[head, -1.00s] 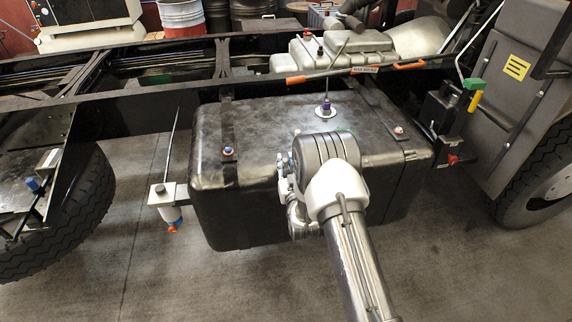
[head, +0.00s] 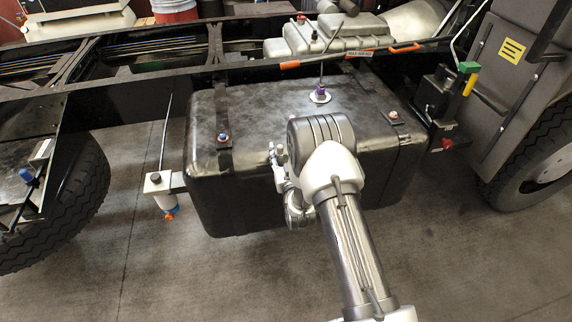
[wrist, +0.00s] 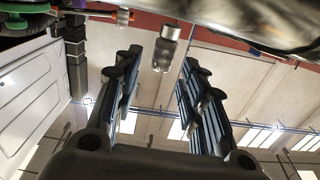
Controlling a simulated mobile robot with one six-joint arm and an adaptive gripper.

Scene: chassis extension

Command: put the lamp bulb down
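My gripper (wrist: 160,62) is open in the wrist view, its two dark fingers apart with a clear gap between them. A small silver cylinder with a glassy, duller end (wrist: 167,47) shows between and beyond the fingertips. It may be the lamp bulb, but I cannot tell for sure. Neither finger visibly touches it. What it rests on is unclear. In the head view my arm reaches over the front of the black tank, and my gripper is hidden behind my own wrist links. I make out no lamp bulb in the head view.
The black tank (head: 240,190) hangs under the truck's frame rail (head: 120,85). A white-topped cup on a bracket (head: 160,190) is left of it. A purple-capped fitting (head: 320,92) stands on top. Tyres flank the tank; the concrete floor (head: 130,270) in front is clear.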

